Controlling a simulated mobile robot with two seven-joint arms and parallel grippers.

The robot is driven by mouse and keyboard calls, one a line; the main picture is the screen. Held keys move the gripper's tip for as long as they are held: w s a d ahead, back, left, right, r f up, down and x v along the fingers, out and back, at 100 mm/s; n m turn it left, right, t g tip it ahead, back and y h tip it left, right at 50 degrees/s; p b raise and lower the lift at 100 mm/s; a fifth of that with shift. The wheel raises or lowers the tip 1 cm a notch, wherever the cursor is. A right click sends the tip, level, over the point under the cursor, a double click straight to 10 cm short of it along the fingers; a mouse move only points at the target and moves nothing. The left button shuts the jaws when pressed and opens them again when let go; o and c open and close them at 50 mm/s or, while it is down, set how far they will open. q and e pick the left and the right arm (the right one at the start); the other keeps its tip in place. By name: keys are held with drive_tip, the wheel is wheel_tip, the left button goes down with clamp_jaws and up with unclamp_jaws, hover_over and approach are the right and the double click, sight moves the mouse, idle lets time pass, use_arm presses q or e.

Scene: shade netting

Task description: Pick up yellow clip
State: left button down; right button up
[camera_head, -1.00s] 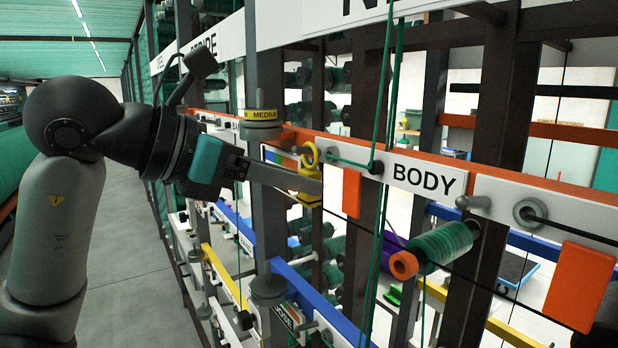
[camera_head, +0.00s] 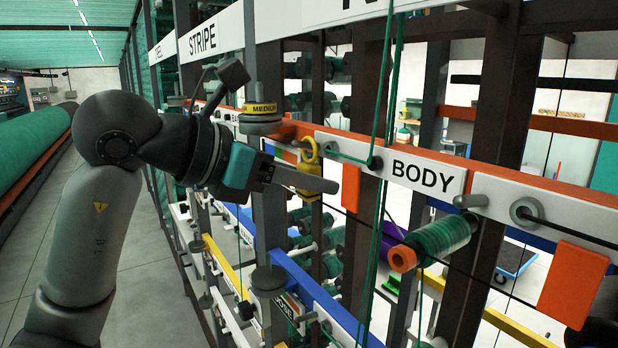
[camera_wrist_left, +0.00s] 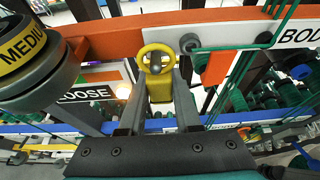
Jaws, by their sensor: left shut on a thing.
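The yellow clip (camera_head: 309,156) has a round ring on top and a block-like body below. It is in front of the orange rail, left of the BODY label, in the head view. My left gripper (camera_head: 316,183) is shut on the clip's body, which also shows between the fingers in the left wrist view (camera_wrist_left: 160,88). The ring stands up above the fingers. A grey peg shows within the ring in the wrist view; I cannot tell whether the ring still hangs on it. My right gripper is not in view.
The BODY label (camera_head: 424,177) and a green-wound spool (camera_head: 443,238) are to the right. Green cords (camera_head: 386,120) hang close right of the clip. A post with a MEDIUM collar (camera_head: 262,108) stands left, near my left gripper. The aisle floor (camera_head: 140,270) is clear.

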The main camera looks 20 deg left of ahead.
use_arm(q)
drive_tip(key=shift+r, duration=0.25)
idle(0.3)
drive_tip(key=shift+s+a+b, duration=0.1)
drive_tip(key=shift+b, duration=0.25)
drive_tip(key=s+a+r+b, duration=0.1)
drive_tip(key=s+a+b, duration=0.5)
drive_tip(key=s+a, duration=0.5)
drive_tip(key=shift+s, duration=1.55)
drive_tip(key=shift+r, duration=0.1)
drive_tip(key=s+a+b, duration=0.4)
drive_tip(key=s, duration=0.2)
drive_tip(key=shift+s+a, duration=0.15)
drive_tip(key=shift+a, duration=0.25)
